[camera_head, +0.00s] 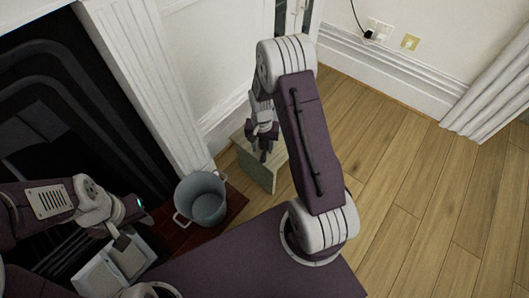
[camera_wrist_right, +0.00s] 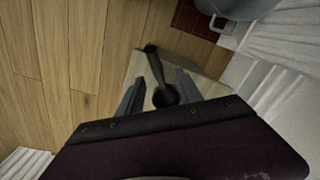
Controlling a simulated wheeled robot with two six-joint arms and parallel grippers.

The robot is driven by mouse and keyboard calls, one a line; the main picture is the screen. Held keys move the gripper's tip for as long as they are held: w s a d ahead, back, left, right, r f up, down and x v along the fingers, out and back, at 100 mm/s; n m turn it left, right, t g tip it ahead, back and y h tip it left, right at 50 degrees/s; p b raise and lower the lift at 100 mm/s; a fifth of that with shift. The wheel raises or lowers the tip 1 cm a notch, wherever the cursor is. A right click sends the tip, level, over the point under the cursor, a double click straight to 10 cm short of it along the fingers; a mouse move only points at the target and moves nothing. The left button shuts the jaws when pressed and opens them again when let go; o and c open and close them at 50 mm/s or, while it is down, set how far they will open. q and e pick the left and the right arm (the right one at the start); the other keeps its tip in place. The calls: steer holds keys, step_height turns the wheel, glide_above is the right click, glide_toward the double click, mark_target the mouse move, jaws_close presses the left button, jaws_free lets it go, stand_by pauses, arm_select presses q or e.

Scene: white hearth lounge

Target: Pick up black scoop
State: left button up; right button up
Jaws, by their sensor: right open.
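The black scoop (camera_wrist_right: 157,78) shows in the right wrist view, with a long dark handle and a round dark end. It is over the top of a pale wooden box (camera_wrist_right: 187,50). My right gripper (camera_wrist_right: 158,88) is open, with one finger on each side of the scoop. I cannot tell whether the fingers touch it. In the head view my right gripper (camera_head: 263,146) points down over the box (camera_head: 258,172), and the scoop is hard to tell from the dark fingers. My left gripper (camera_head: 121,240) is at the lower left, away from the scoop; its jaws are unclear.
A grey metal pot (camera_head: 203,204) with handles stands on dark red tiles (camera_head: 232,204) left of the box. A white fireplace surround (camera_head: 150,85) rises behind it. A white object (camera_head: 98,278) lies below my left gripper. Wooden floor (camera_head: 420,190) is clear at the right.

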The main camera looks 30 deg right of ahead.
mark_target(263, 153)
steer(key=shift+f, duration=0.95)
steer(key=shift+r, duration=0.1)
step_height(263, 153, down, 5)
steer(key=b, duration=0.4)
steer(key=shift+s+b, duration=0.15)
steer(key=shift+b, duration=0.15)
steer(key=shift+c, duration=0.5)
arm_select(q)
step_height(263, 153, down, 5)
steer(key=shift+f, duration=0.2)
arm_select(e)
jaws_close()
